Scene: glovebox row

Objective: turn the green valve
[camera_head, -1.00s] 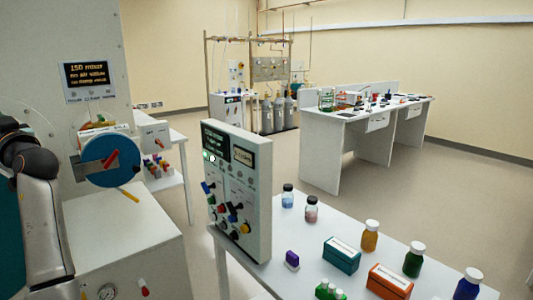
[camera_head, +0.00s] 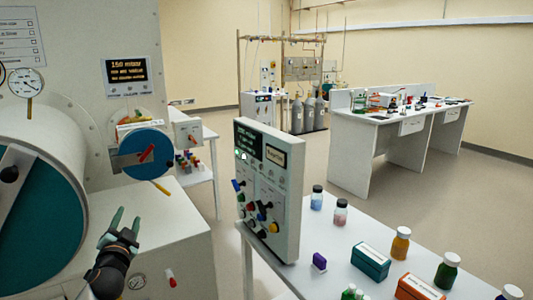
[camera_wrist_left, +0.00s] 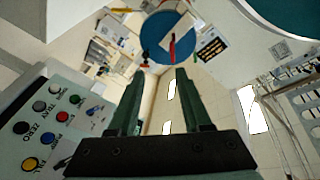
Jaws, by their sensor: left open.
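I cannot make out a green valve for certain. A grey-white control panel (camera_head: 288,205) stands on the right table's near corner, with several small coloured knobs on its face. In the left wrist view its buttons show at the left, among them a green one (camera_wrist_left: 72,90). My left gripper (camera_head: 128,220) is open and empty, low at the left over the white cabinet, pointing up in the picture and well left of the panel. Its two dark green fingers (camera_wrist_left: 158,78) stand apart in the left wrist view. My right gripper is not in view.
A blue round hatch (camera_head: 130,145) with a red handle is on the white wall beyond my left gripper. A large drum-shaped port (camera_head: 75,150) is at the left. The right table holds several bottles and boxes, including a teal box (camera_head: 370,262). Floor between is clear.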

